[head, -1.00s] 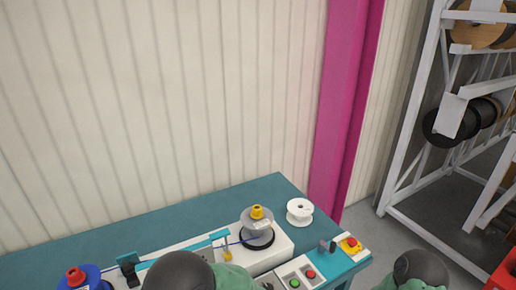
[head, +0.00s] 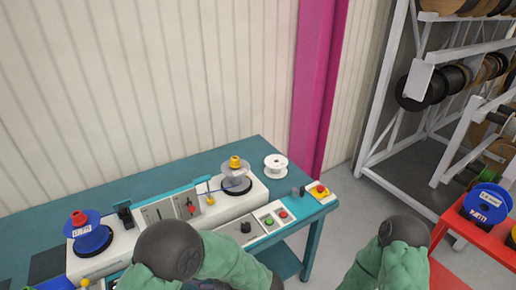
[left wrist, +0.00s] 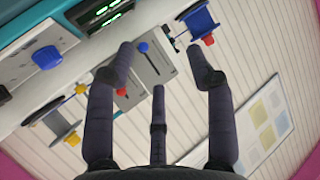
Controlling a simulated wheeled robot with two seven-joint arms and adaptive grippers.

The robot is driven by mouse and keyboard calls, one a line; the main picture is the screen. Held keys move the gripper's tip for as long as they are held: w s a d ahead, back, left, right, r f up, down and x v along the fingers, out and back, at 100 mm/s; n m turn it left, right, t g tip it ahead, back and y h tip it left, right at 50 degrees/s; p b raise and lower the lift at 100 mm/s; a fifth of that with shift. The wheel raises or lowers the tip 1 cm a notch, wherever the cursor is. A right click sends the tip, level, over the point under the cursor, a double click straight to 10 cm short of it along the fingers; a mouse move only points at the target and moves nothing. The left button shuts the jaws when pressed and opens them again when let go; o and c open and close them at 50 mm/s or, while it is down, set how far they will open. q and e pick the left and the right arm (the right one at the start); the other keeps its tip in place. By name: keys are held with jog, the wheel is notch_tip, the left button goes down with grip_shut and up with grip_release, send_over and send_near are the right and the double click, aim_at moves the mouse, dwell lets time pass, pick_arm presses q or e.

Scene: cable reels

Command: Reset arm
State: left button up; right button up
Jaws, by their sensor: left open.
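My left gripper (left wrist: 160,75) shows in the left wrist view with its dark fingers spread and nothing between them. Beyond the fingers are the winding machine's panel (left wrist: 150,65), a blue reel (left wrist: 200,20) with a red knob, and a reel with a yellow knob (left wrist: 73,139). In the head view my green-sleeved arms (head: 225,258) rise from the bottom edge. Both grippers are out of the head view.
The teal bench (head: 130,185) carries the winding machine (head: 105,253) with a blue reel (head: 90,236) and a clear-flanged reel (head: 236,176). A white spool (head: 276,165) stands behind.

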pick_arm(q)
jog(key=w+d+f+m+t+h, duration=0.1)
jog(key=w+f+m+h, duration=0.15)
jog(key=f+h, duration=0.45)
jog(key=w+f+m+h, duration=0.1)
jog(key=f+m+h, duration=0.15)
jog(key=f, duration=0.75)
jog(key=s+d+f+m+g+h, duration=0.2)
jog(key=s+f+g+h, duration=0.1)
jog(key=s, duration=0.5)
jog(key=s+d+f+m+g+h, duration=0.2)
jog(key=s+d+f+g+h, duration=0.1)
jog(key=s, duration=0.6)
jog(key=shift+s+d+f+h, duration=0.25)
jog(key=shift+f+h, duration=0.1)
jog(key=shift+f, duration=0.4)
